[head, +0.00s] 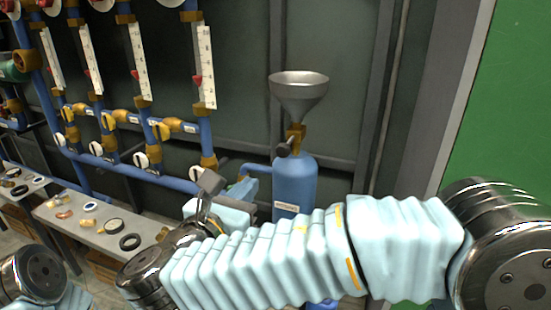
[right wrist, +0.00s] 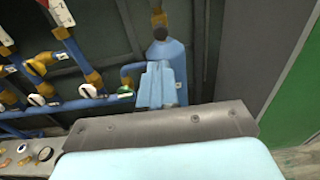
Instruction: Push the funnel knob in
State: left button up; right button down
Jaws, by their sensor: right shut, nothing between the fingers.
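The grey metal funnel (head: 299,88) stands upright on a brass valve (head: 296,133) above a blue tank (head: 295,183). The dark round funnel knob (head: 283,150) sticks out from the valve's front. In the right wrist view, the knob (right wrist: 160,33) faces me at the top centre, above my gripper. My right gripper (head: 249,187) is shut and empty, left of the tank and lower than the knob in the head view. Its light-blue fingers (right wrist: 158,68) overlap the tank in the wrist view. I see no contact with the knob. My left gripper is out of view.
Blue pipes (head: 125,168) with brass valves and white gauges (head: 206,68) fill the left. A grey bench (head: 75,222) with rings and small fittings is at lower left. A blue pipe joins the tank beside my right gripper. A green panel (head: 505,110) is at right.

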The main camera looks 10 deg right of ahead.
aim_at(282, 150)
jog(key=x, duration=1.4)
jog(key=shift+w+p, duration=0.1)
jog(key=shift+p, duration=0.3)
jog(key=shift+p+x, duration=0.3)
jog(key=shift+x, duration=1.2)
jog(key=shift+r, duration=0.1)
